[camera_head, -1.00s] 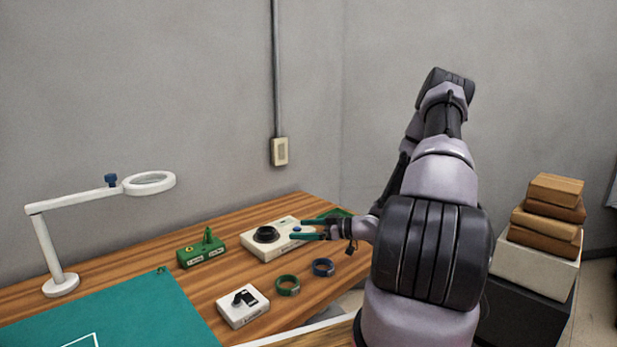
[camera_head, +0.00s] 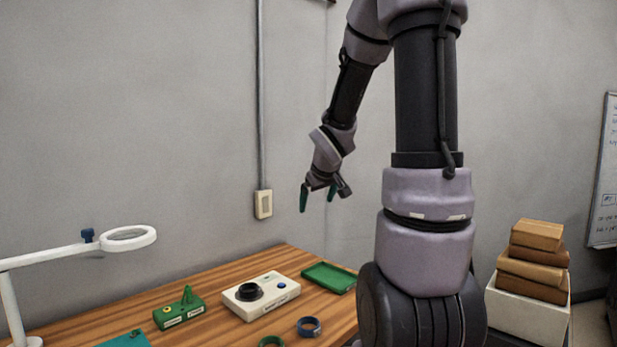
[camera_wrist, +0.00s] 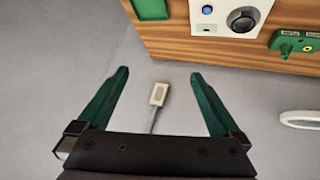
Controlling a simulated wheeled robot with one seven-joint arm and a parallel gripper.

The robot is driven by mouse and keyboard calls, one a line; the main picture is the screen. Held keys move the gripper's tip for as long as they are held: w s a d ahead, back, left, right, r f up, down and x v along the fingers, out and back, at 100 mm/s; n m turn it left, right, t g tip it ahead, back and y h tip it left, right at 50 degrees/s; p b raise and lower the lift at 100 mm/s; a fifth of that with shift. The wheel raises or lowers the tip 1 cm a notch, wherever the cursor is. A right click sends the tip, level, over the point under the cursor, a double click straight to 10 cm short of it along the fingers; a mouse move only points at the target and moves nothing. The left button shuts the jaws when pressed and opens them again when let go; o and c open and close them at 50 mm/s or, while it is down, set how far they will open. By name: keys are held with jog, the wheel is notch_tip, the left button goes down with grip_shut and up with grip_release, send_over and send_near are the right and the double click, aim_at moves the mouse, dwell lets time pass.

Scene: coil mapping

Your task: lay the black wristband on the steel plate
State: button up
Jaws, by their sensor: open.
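A black ring-shaped thing (camera_head: 249,292), which looks like the black wristband, lies on the top of a white box (camera_head: 268,308) with a blue button. It also shows in the wrist view (camera_wrist: 242,20), with a grey centre that may be the steel plate; most of any plate is hidden. My gripper (camera_head: 317,204) is open and empty, high above the table, pointing down in front of the wall. In the wrist view my gripper (camera_wrist: 158,74) has its green fingers wide apart with nothing between them.
A green tray (camera_head: 329,277) lies right of the white box. A green block (camera_head: 180,314) with a peg stands left of it. A blue ring (camera_head: 309,327) and a green ring (camera_head: 271,342) lie in front. A white magnifier lamp (camera_head: 128,238) stands at left; stacked boxes (camera_head: 533,265) are at right.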

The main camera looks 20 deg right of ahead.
jog(key=s+a+r+m+y, duration=0.1)
jog(key=s+a+r+m, duration=0.1)
jog(key=s, duration=0.5)
jog(key=s+a+r+m+y, duration=0.1)
jog(key=s+a+r, duration=0.4)
jog(key=s+a, duration=0.1)
jog(key=s+a+r+m+g+y, duration=0.1)
jog(key=s+a+r+m+y, duration=0.1)
jog(key=s, duration=0.6)
jog(key=shift+s+a+r+m, duration=0.35)
jog(key=shift+a+r, duration=0.45)
jog(key=shift+a, duration=0.3)
